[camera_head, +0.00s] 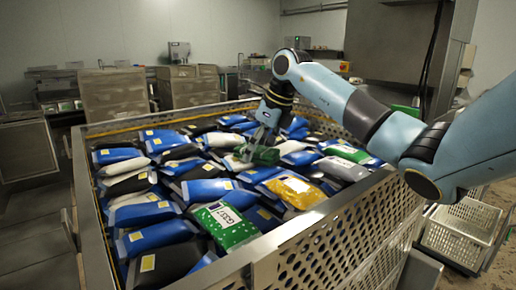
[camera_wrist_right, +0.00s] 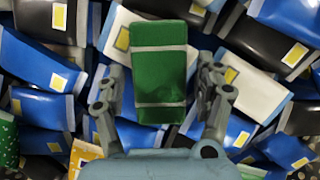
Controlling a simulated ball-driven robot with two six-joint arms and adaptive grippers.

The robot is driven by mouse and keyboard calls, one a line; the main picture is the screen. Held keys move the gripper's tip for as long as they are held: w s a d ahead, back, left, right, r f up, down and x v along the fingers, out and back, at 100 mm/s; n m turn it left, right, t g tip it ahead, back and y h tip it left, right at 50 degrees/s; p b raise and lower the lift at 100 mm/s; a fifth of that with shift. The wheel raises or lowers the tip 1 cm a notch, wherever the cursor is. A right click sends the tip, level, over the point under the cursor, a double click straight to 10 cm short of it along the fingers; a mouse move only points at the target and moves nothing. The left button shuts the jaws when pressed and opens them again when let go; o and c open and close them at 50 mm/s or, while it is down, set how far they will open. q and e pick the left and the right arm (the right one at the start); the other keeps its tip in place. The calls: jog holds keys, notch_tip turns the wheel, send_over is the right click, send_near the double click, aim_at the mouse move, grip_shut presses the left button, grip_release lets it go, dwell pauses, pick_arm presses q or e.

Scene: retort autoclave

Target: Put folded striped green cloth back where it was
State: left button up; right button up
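The folded green cloth with pale stripes (camera_wrist_right: 160,75) lies on the pouches in the big metal basket, and in the head view it shows as a dark green patch (camera_head: 262,155) under my right gripper (camera_head: 260,143). In the right wrist view my right gripper (camera_wrist_right: 162,85) is open, with one finger on each side of the cloth. Gaps show between the fingers and the cloth's sides, so it is not gripped. The near end of the cloth is close to the gripper's palm. My left gripper is not in view.
The perforated metal basket (camera_head: 330,238) is filled with blue, black and white pouches. A green dotted pouch (camera_head: 226,226) and a yellow one (camera_head: 292,190) lie near its front. A white crate (camera_head: 462,232) stands outside at right. Metal cabinets (camera_head: 112,95) stand behind.

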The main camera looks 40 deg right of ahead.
jog(key=shift+r, duration=0.25)
jog(key=shift+s+d+r, duration=0.1)
jog(key=shift+r, duration=0.2)
jog(key=b+v, duration=0.4)
jog(key=v, duration=0.7)
jog(key=shift+s, duration=0.2)
